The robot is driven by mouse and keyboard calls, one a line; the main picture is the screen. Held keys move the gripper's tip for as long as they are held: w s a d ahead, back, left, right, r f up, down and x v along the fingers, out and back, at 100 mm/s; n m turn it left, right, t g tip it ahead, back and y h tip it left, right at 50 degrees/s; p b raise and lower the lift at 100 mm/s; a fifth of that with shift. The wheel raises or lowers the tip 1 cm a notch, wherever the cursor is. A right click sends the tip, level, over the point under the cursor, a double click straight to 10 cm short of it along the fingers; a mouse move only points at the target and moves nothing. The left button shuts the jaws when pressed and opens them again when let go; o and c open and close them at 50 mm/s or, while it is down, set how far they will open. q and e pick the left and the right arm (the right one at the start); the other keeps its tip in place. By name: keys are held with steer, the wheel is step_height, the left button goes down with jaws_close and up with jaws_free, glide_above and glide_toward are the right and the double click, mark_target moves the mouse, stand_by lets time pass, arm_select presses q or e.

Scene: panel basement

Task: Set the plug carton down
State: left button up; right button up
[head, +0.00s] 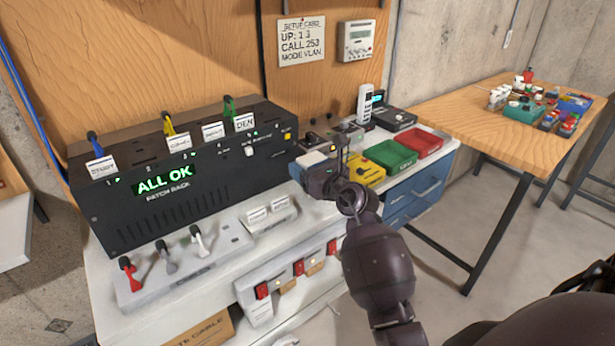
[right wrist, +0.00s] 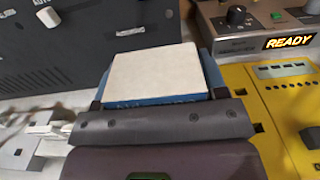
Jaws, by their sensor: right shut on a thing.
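The plug carton is a small box with a plain white top and a blue side, seen in the right wrist view (right wrist: 155,72) and, small, in the head view (head: 312,159). My right gripper (head: 325,176) is shut on it, above the bench between the patch rack and the yellow tray. Dark finger pads cross the carton's near edge in the right wrist view. Its underside is hidden, so I cannot tell whether it touches the surface below. My left gripper is not in view.
The black patch rack (head: 185,165) reads ALL OK and stands left of the carton. A device reading READY (right wrist: 288,41) stands behind. A cluttered wooden table (head: 455,108) is farther right.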

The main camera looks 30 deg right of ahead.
steer(key=shift+f, duration=1.15)
steer(key=shift+f, duration=0.1)
steer(key=o, duration=1.1)
steer(key=shift+c, duration=0.2)
steer(key=shift+s, duration=0.1)
steer(key=s, duration=1.1)
steer(key=shift+s+d, duration=0.3)
steer(key=shift+d, duration=0.1)
steer(key=shift+s, duration=0.1)
